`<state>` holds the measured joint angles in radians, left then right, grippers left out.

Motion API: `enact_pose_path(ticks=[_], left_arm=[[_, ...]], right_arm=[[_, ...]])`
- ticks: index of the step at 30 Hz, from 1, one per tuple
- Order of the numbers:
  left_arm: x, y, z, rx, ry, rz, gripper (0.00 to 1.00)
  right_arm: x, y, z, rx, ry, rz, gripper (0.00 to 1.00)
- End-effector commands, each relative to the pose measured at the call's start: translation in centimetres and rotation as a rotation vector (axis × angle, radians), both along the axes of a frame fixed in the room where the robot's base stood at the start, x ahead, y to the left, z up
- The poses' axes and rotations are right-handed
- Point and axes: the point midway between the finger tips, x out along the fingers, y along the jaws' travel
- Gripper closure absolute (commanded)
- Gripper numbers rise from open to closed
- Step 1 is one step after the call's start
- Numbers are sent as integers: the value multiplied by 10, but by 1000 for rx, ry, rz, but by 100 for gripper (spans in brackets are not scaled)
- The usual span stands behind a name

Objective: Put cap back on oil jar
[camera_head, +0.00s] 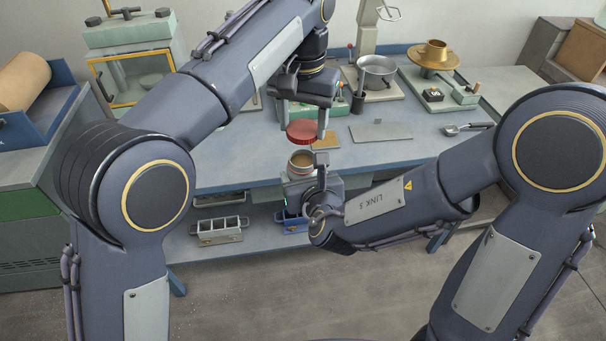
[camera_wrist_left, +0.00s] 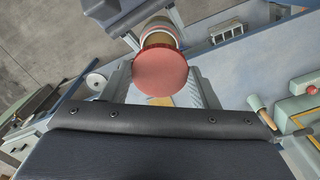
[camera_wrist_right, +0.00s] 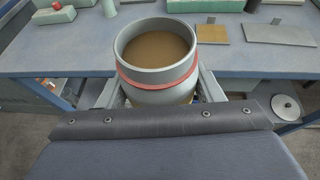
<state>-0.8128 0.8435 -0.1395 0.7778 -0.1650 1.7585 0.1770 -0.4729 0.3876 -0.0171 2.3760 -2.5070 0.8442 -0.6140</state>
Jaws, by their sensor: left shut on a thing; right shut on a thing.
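The red cap (camera_head: 301,131) is held between the fingers of my left gripper (camera_head: 304,125). In the left wrist view the cap (camera_wrist_left: 160,72) shows as a flat red disc with the jar (camera_wrist_left: 159,32) partly hidden beyond it. The oil jar (camera_head: 301,162) is open, grey with a red band, and holds brown content. My right gripper (camera_wrist_right: 154,98) is shut on the jar around its body; in the right wrist view the jar's open mouth (camera_wrist_right: 157,45) faces up. In the head view the cap is above the jar, apart from it.
The blue bench (camera_head: 240,168) lies behind the jar. On it are a metal pan (camera_head: 376,70), a brass piece (camera_head: 435,55), flat plates (camera_head: 380,132) and a scoop (camera_head: 465,128). A lower shelf holds a divided metal tray (camera_head: 219,230). A glass-fronted cabinet (camera_head: 135,75) stands at left.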

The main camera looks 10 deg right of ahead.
Motion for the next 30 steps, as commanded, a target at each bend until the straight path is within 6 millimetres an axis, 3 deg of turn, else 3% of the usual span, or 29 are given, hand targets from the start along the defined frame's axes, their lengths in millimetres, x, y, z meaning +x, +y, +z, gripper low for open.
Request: enact_pose_path(ticks=[5,18,30], left_arm=[[0,0,-2,0,1,1,66],[0,1,-38,0,0,1,66],[-1,1,-40,0,-1,1,66]], right_arm=[[0,0,1,0,-2,0,81],[0,0,1,0,-2,0,81],[0,0,1,0,-2,0,81]])
